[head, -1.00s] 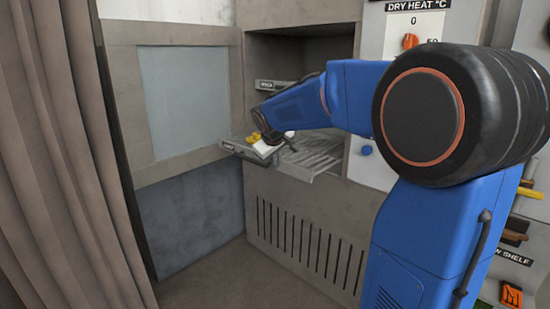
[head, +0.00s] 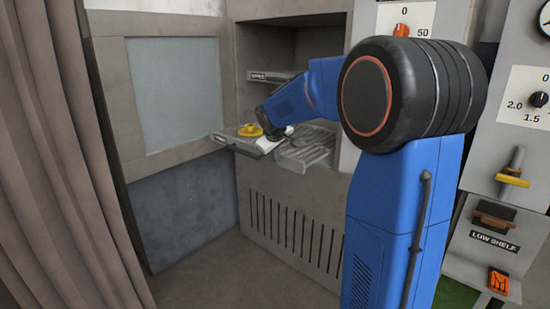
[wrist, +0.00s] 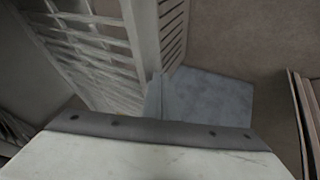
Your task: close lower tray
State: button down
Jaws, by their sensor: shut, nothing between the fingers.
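An upper tray (head: 270,77) sits inside the cabinet. The cabinet door (head: 170,95) stands open on the left, beside a curtain (head: 60,150). A control panel with an orange knob (head: 402,30) is on the right. The floor (head: 235,280) in front is clear.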

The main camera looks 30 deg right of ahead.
aim_at(314, 142)
jog(key=w+d, duration=0.3)
jog(key=d, duration=0.5)
jog(key=w+d, duration=0.3)
jog(key=d, duration=0.5)
jog(key=w+d, duration=0.3)
jog(key=d, duration=0.5)
jog(key=shift+d, duration=0.35)
jog(key=shift+w+d+r, duration=0.1)
jog(key=shift+w+d, duration=0.05)
jog(key=shift+d, duration=0.35)
jog(key=shift+r, duration=0.1)
jog(key=shift+a, duration=0.35)
jog(key=a, duration=0.1)
jog(key=s+a, duration=0.2)
jog(key=shift+a+r, duration=0.35)
jog(key=v, duration=0.8)
jog(key=shift+s+a+r, duration=0.2)
jog(key=shift+s, duration=0.05)
